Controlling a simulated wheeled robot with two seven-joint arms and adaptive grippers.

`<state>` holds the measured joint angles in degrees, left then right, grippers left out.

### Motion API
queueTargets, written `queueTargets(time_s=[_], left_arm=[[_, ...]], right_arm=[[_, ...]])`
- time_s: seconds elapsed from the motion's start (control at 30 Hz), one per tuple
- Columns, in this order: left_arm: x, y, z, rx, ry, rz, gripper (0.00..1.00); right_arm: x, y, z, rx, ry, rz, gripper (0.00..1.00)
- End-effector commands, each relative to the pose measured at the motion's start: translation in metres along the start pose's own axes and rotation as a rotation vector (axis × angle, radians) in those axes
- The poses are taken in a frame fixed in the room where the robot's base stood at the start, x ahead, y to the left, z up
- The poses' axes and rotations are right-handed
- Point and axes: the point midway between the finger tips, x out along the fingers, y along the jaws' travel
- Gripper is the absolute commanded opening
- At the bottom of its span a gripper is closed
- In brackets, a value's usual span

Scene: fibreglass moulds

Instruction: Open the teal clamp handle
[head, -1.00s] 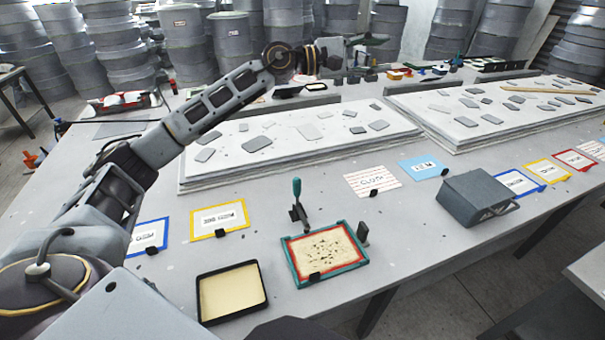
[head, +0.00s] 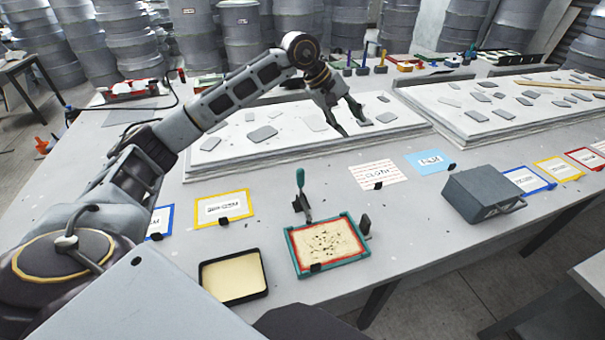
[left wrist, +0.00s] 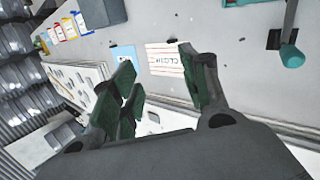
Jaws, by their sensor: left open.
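The teal clamp handle (head: 300,178) stands upright on a dark clamp bracket at the back left corner of a teal-and-red framed mould (head: 292,262) with a cream, speckled inside. In the left wrist view the teal handle (left wrist: 291,56) shows at the top right. My left gripper (head: 352,125) is open and empty, pointing down over the front edge of the left white board, behind and to the right of the handle and clear of it. Its dark green fingers (left wrist: 155,75) are spread in the left wrist view. My right gripper is not seen.
A black tray (head: 262,290) with a cream inside is left of the mould. A grey box (head: 482,194) stands to the right. Labelled cards, including a striped one (head: 378,176), lie behind. White boards (head: 270,150) with grey pieces fill the back. The table around the handle is clear.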

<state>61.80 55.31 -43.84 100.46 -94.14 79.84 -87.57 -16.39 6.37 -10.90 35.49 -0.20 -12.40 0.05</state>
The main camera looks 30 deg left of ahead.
Motion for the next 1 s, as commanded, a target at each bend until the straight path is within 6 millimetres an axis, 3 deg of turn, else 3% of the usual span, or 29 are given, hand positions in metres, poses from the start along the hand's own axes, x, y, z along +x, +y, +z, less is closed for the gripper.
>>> queueTargets(time_s=[0.3, 0.6, 0.73, 1.0], left_arm=[[-0.011, -0.063, -0.029, -0.086, 0.146, -0.284, 0.45], [-0.035, -0.114, -0.035, -0.199, 0.223, -0.523, 0.45], [-0.042, -0.125, -0.035, -0.247, 0.243, -0.576, 0.45], [-0.041, -0.124, -0.035, -0.284, 0.253, -0.568, 0.45]], right_arm=[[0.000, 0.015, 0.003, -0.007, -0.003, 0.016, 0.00], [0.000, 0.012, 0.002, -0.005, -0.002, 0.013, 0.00], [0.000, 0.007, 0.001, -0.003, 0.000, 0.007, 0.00], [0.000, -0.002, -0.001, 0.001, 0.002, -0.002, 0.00]])
